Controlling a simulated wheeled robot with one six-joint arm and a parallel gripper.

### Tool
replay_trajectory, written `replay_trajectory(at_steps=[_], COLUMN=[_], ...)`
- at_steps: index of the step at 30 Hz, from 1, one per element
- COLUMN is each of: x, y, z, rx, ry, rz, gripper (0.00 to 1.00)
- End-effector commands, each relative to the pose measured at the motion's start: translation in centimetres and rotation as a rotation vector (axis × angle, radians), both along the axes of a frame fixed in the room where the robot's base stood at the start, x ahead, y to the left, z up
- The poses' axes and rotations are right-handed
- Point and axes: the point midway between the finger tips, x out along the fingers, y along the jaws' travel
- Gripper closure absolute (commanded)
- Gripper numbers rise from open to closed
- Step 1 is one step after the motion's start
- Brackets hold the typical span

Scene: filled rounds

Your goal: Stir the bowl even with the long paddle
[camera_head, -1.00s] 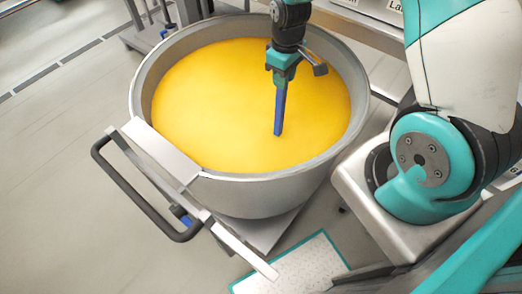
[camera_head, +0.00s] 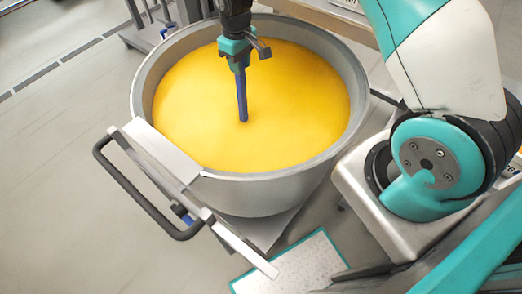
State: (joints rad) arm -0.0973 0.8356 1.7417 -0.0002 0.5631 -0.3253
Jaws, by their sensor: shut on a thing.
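A large grey metal bowl (camera_head: 270,188) stands in the middle of the view, filled with smooth, evenly yellow contents (camera_head: 190,115). My gripper (camera_head: 236,60) is over the bowl and shut on the long paddle (camera_head: 242,95). The paddle's blue shaft points down, close to upright, and its lower end is hidden in the yellow contents near the middle of the bowl. The gripper itself stays above the surface.
A black handle bar (camera_head: 135,195) and a metal bracket (camera_head: 160,150) stick out at the bowl's front left. A pale mat with a teal edge (camera_head: 290,265) lies on the floor in front. The floor at left is clear.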

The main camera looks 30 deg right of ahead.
Motion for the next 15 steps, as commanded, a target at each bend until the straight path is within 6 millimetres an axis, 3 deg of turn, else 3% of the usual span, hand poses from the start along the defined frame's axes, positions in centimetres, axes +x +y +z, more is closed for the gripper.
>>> replay_trajectory(at_steps=[3,7,15], x=[0.5,-0.1,-5.0], y=[1.0,0.8,-1.3], z=[0.0,0.1,0.1], rx=[-0.001,-0.001,0.0], ry=[0.002,0.002,0.003], rz=[0.0,-0.002,-0.003], gripper=[0.98,0.98,0.98])
